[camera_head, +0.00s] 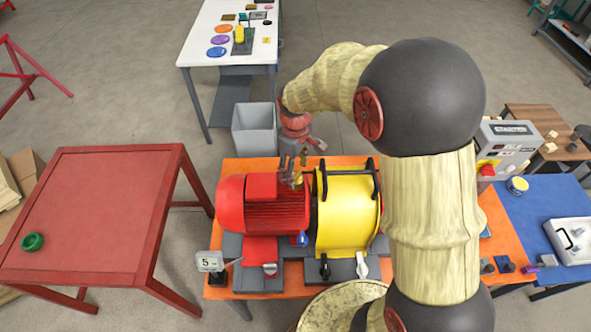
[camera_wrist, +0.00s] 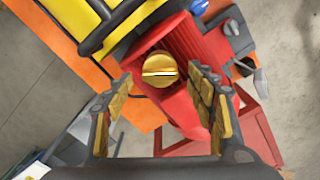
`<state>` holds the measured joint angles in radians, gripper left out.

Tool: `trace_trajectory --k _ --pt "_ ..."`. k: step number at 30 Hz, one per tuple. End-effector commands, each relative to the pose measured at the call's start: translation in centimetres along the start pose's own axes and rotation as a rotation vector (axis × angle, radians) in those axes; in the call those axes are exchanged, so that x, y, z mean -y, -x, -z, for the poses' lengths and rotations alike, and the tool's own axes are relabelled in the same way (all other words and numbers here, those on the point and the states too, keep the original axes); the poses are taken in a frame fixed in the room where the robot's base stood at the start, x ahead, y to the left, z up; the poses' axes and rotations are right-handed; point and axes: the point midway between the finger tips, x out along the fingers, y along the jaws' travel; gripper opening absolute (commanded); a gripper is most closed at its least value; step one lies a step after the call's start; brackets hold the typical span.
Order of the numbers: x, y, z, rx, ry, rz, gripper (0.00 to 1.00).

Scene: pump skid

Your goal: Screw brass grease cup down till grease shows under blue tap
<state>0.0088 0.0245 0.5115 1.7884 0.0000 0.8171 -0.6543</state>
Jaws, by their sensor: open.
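The brass grease cup (camera_wrist: 160,68) is a round, slotted brass top over the red ribbed motor in the wrist view. It lies between and just beyond the fingertips of my gripper (camera_wrist: 158,82), with a gap on each side. My gripper (camera_head: 292,172) is open and points down above the red motor (camera_head: 262,203) in the head view. The cup is mostly hidden by the fingers there. The blue tap (camera_head: 301,239) is low at the front, between the motor and the yellow guard; it also shows at the top of the wrist view (camera_wrist: 200,7). I cannot make out any grease.
The yellow guard (camera_head: 345,212) with black handles stands right beside the motor. A gauge sign (camera_head: 209,262) stands at the bench's left front corner. A red table (camera_head: 95,215) with a green ring is at left. A grey bin (camera_head: 254,130) stands behind.

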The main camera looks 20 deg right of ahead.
Motion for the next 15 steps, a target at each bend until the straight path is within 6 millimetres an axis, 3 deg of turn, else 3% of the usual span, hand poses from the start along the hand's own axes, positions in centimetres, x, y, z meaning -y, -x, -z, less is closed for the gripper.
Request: trace_trajectory --k 11,15 --pt "0.02 -0.71 -0.02 0.000 -0.001 0.000 0.56" --pt "0.01 -0.70 -0.02 0.000 -0.001 0.000 0.48"
